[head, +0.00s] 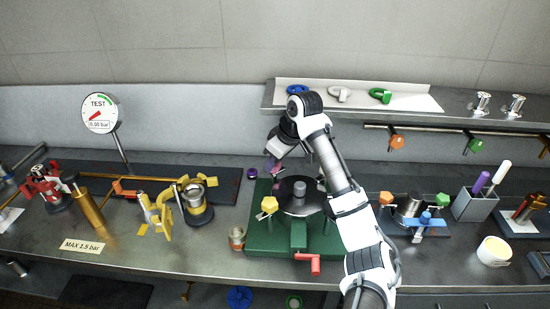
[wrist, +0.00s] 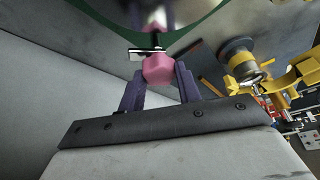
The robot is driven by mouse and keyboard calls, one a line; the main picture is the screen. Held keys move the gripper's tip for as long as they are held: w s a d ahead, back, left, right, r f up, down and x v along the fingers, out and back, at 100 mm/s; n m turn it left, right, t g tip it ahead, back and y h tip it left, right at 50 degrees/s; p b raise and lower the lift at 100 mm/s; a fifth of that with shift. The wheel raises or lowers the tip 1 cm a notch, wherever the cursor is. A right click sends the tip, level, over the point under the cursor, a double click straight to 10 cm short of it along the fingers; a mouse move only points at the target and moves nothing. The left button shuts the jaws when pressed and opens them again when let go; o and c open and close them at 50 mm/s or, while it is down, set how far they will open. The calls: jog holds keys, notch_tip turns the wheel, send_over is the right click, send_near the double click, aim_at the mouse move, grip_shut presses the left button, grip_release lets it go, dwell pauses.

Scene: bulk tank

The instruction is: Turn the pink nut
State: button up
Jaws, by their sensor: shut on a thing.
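The pink nut (wrist: 158,69) sits between the two purple fingers of my gripper (wrist: 160,85) in the wrist view. The fingers are shut on it, one on each side. In the head view my gripper (head: 273,174) reaches down at the back left of the green base (head: 270,238). The pink nut there is small and partly hidden by the fingers. A dark round plate (head: 300,205) with a grey hub lies on the green base, just right of my gripper.
Yellow clamps and a fitting (head: 196,200) stand to the left. A shelf (head: 420,102) runs behind my arm.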

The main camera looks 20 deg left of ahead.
jog(key=shift+n+g, duration=0.6)
jog(key=shift+n, duration=1.1)
jog(key=o, duration=1)
jog(key=shift+c, duration=0.2)
